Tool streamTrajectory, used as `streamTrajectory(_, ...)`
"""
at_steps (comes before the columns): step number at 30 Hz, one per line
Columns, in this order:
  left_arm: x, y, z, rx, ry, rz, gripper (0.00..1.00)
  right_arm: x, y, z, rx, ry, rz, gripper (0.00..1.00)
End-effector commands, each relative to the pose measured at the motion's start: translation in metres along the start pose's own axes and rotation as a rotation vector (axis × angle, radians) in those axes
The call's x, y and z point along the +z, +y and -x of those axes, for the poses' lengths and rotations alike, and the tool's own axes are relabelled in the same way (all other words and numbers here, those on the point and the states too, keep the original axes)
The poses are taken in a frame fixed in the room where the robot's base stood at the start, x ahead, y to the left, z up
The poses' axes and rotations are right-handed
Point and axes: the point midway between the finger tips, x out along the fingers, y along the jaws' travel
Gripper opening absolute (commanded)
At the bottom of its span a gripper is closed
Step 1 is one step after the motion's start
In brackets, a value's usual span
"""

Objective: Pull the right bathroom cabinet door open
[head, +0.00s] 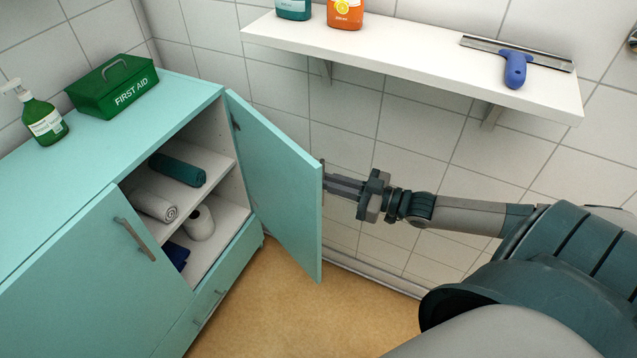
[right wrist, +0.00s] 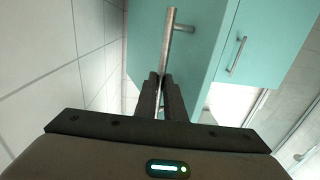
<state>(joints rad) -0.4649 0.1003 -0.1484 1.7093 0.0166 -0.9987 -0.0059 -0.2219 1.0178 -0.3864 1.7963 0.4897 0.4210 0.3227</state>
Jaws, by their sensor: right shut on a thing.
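The right cabinet door (head: 280,180) is teal and stands swung wide open, its edge toward me. My right gripper (head: 328,182) is at the door's outer face near its free edge. In the right wrist view its fingers (right wrist: 160,90) are shut on the metal bar handle (right wrist: 168,50) of that door. In the head view the handle is mostly hidden behind the door edge and fingers. The left cabinet door (head: 95,285) is shut, with its own bar handle (head: 135,239). My left gripper is not in view.
The open compartment holds rolled towels (head: 178,169) and a paper roll (head: 201,223). A drawer (head: 215,290) below is shut. A first aid box (head: 113,98) and soap bottle (head: 43,120) stand on top. A wall shelf (head: 420,62) hangs above my right arm. The floor (head: 290,315) ahead is clear.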

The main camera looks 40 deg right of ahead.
Motion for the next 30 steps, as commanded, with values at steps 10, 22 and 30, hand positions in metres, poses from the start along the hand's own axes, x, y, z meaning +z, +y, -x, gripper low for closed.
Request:
streamTrajectory(10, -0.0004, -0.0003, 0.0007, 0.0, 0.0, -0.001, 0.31, -0.006, 0.0038, -0.0028, 0.003, 0.01, 0.005, 0.11)
streamTrajectory(22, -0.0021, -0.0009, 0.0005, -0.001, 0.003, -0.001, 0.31, -0.0022, 0.0009, -0.001, 0.0, 0.004, 0.002, 0.27)
streamTrajectory(30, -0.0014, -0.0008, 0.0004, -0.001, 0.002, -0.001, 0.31, -0.0004, 0.0004, 0.0068, 0.0, 0.0, 0.001, 0.27)
